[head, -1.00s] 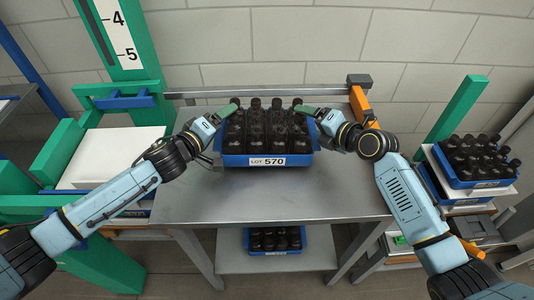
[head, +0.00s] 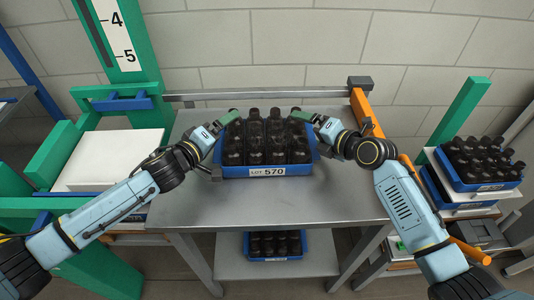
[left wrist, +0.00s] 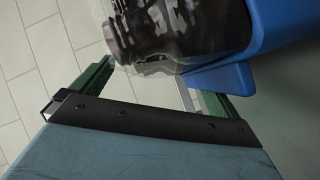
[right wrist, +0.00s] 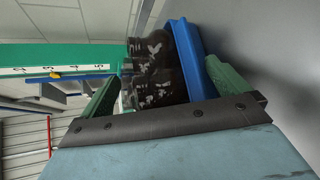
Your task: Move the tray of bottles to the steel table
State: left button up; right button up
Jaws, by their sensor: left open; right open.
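The blue tray (head: 290,171) labelled LOT 570 holds several dark amber bottles (head: 254,140). It appears to rest level on the grey steel table (head: 270,204), toward the back. My left gripper (head: 228,118) is open at the tray's left end. In the left wrist view a blue lug of the tray (left wrist: 225,78) shows by the green fingers. My right gripper (head: 303,117) is open at the right end. In the right wrist view the tray's blue wall (right wrist: 187,50) lies between the fingers. Finger contact with the tray is hidden.
Another tray of bottles (head: 262,258) sits on the table's lower shelf. Stacked trays (head: 484,186) stand at the right beside a green post. A white block (head: 112,160) and green frame are at the left. An orange bar (head: 366,112) runs along the table's right side. The table front is bare.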

pick_arm(q)
jog(key=v, duration=1.1)
jog(key=shift+s, duration=0.2)
pick_arm(e)
jog(key=v, duration=1.2)
